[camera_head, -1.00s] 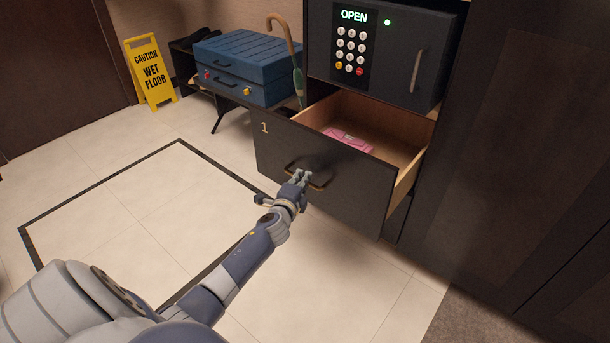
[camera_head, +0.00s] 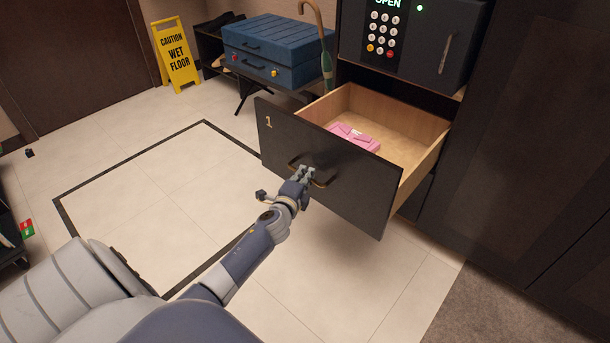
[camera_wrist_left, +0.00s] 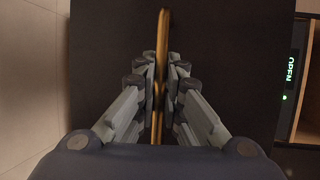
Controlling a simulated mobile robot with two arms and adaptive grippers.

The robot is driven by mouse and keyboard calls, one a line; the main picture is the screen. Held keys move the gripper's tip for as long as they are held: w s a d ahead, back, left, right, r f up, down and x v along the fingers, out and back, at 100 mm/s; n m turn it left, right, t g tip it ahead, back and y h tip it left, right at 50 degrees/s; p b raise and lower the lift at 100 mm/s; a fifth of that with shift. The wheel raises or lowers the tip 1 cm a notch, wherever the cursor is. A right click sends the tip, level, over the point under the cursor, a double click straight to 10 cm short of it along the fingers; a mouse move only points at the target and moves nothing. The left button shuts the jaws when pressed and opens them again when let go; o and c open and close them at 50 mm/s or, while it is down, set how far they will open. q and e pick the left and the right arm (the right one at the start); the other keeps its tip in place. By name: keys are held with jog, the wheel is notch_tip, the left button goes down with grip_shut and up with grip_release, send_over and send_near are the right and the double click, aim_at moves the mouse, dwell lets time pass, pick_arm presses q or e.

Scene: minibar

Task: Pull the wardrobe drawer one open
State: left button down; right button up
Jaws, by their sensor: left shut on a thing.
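The dark wardrobe drawer marked 1 (camera_head: 345,190) is pulled out of the wardrobe below the safe, with its wooden inside showing. A pink folded item (camera_head: 354,137) lies in it. My left gripper (camera_head: 307,174) is at the drawer's front, shut on the brass-coloured handle (camera_head: 322,183). In the left wrist view the handle (camera_wrist_left: 162,40) runs between the two fingers of the gripper (camera_wrist_left: 160,85), against the dark drawer front. My right gripper is not in view.
A black safe (camera_head: 425,40) with a keypad stands above the drawer. Blue suitcases (camera_head: 275,50) on a rack and a cane (camera_head: 325,60) are to the left. A yellow wet floor sign (camera_head: 176,57) stands farther back. The tiled floor before the drawer is clear.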

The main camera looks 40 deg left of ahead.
pick_arm(q)
jog(key=c, duration=1.7)
grip_release()
jog(key=v, duration=1.2)
